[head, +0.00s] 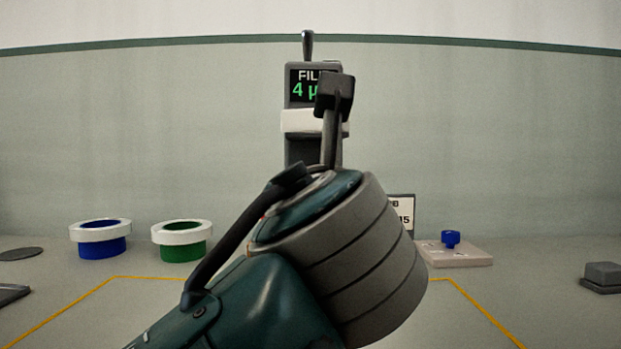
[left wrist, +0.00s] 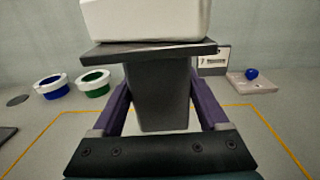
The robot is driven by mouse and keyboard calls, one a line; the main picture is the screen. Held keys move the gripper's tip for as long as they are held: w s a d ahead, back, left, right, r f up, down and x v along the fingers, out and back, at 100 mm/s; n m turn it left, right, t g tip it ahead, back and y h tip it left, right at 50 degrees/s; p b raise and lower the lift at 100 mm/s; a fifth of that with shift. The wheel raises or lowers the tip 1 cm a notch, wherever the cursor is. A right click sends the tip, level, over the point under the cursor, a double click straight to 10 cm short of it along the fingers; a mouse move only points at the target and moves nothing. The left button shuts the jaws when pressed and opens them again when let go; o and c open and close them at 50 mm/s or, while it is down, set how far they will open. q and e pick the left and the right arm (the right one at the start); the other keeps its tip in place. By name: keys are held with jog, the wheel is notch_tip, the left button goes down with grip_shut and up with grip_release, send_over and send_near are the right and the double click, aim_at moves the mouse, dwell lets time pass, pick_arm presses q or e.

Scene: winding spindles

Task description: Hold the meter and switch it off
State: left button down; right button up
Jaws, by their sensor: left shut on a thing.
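The meter (head: 300,122) is upright in the middle of the head view, lifted above the table. Its lit screen shows "FIL" and a green "4 µ", partly covered by my wrist part. A metal toggle stands up from its top. A white band crosses it below the screen. In the left wrist view its grey handle (left wrist: 160,100) hangs below a dark flange and the white part. My left gripper (left wrist: 158,88) is shut on this handle, with a purple finger on each side. In the head view its fingers are hidden behind my wrist. My right gripper is not in view.
A blue pot (head: 101,247) and a green pot (head: 182,248) with white rims stand at left. At right are a small sign (head: 402,211), a pale plate with a blue knob (head: 451,239) and a grey block (head: 602,275). Yellow lines mark the mostly clear table front.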

pick_arm(q)
jog(key=shift+f+b, duration=3.7)
jog(key=shift+f, duration=2.4)
jog(key=shift+f+b, duration=0.35)
jog(key=shift+f, duration=0.3)
